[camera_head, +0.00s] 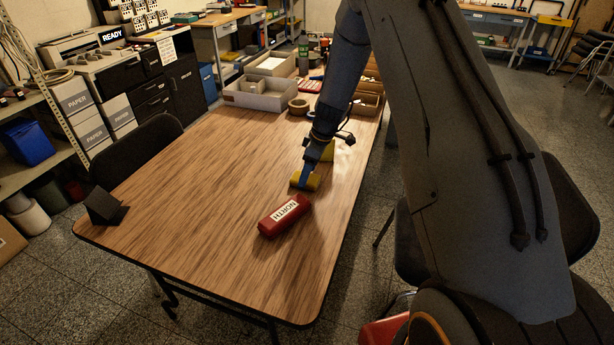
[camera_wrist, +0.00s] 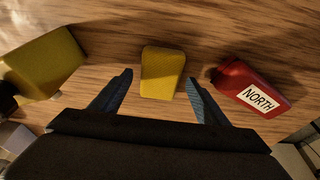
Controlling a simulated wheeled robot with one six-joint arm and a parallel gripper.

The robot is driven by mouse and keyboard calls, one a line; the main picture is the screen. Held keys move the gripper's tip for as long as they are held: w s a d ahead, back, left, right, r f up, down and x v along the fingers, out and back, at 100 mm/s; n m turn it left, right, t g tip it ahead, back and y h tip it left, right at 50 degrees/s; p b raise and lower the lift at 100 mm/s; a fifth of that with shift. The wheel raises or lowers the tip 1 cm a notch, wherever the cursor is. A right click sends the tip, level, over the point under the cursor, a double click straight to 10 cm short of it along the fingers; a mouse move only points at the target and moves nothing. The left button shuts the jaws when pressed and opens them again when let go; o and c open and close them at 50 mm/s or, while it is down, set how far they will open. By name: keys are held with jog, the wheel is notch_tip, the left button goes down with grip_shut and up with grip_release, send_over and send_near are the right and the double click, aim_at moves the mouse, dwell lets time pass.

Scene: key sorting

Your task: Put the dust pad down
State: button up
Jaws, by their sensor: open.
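The yellow dust pad (camera_wrist: 162,72) lies on the wooden table (camera_head: 190,180). In the wrist view it sits between and just beyond the tips of my gripper (camera_wrist: 160,88), with a gap to each blue finger. My gripper is open. In the head view the pad (camera_head: 305,181) shows at my gripper (camera_head: 307,172), which partly hides it.
A red block labelled NORTH (camera_head: 285,215) lies nearer the front; it also shows at right in the wrist view (camera_wrist: 245,88). Another yellow object (camera_wrist: 45,62) lies at left there. Trays (camera_head: 262,93) stand at the far end. The table's left side is mostly clear.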

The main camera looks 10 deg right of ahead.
aim_at(315, 180)
jog(key=b+v, duration=0.3)
jog(key=v, duration=0.7)
jog(key=s+a+r+m+h, duration=0.1)
jog(key=s+m, duration=0.2)
jog(key=s, duration=0.7)
jog(key=s+r+m, duration=0.2)
jog(key=s+m, duration=0.2)
jog(key=s, duration=0.6)
jog(key=s+a+r+m+g+h, duration=0.1)
jog(key=s+m, duration=0.3)
jog(key=s, duration=0.7)
jog(key=shift+a+r+h, duration=0.3)
